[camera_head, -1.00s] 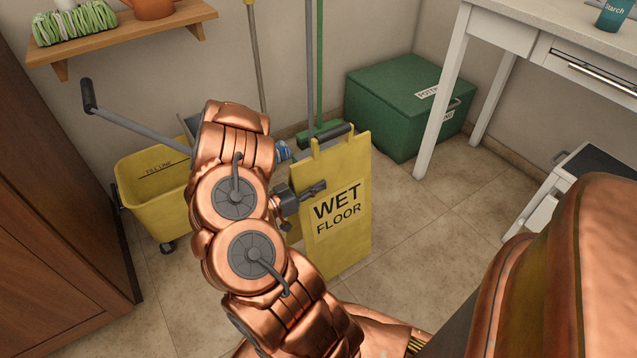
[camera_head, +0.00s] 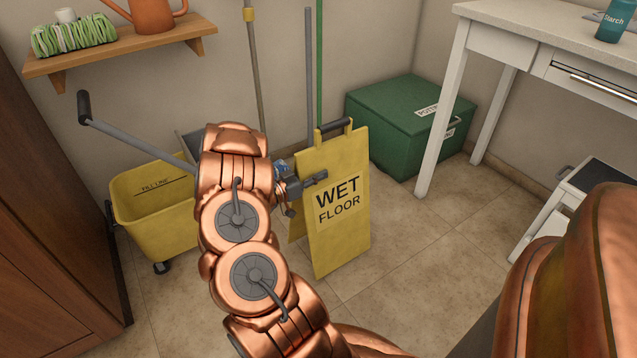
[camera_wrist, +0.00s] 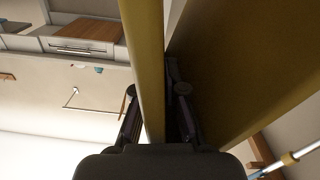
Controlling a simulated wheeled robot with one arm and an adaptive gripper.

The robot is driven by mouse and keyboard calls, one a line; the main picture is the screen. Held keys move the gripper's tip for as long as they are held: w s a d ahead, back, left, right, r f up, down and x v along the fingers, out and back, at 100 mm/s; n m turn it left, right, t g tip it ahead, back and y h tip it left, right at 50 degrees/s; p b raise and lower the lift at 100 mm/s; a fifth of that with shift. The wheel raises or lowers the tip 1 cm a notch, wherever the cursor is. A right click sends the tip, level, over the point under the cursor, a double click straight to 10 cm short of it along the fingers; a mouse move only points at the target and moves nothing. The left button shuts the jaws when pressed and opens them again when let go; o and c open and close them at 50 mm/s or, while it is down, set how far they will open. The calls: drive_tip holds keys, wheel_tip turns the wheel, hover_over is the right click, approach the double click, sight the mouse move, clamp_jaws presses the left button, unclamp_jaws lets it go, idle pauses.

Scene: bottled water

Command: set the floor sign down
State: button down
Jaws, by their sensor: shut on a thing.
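The yellow floor sign (camera_head: 341,235) reads "WET FLOOR" and stands upright in the middle of the head view, its two panels slightly spread. It has a dark handle (camera_head: 333,125) on top. My gripper (camera_head: 310,182) is shut on the left edge of the front panel, a little above its middle. In the wrist view the front panel's edge (camera_wrist: 146,60) runs between the fingers (camera_wrist: 155,105), and the other panel (camera_wrist: 240,60) lies to the right. I cannot tell whether the sign's lower edge touches the floor.
A yellow mop bucket (camera_head: 155,215) stands to the left. A green bin (camera_head: 400,120) is in the back corner, with long-handled tools (camera_head: 309,80) beside it. A white table (camera_head: 500,35) stands at the right. Tiled floor (camera_head: 420,250) is clear right of the sign.

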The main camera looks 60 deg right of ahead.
sight(331, 195)
wheel_tip(331, 195, down, 3)
drive_tip(key=shift+r+b, duration=0.15)
drive_tip(key=shift+b, duration=0.45)
drive_tip(key=shift+r, duration=0.1)
drive_tip(key=c, duration=1.2)
unclamp_jaws()
drive_tip(key=shift+c, duration=0.2)
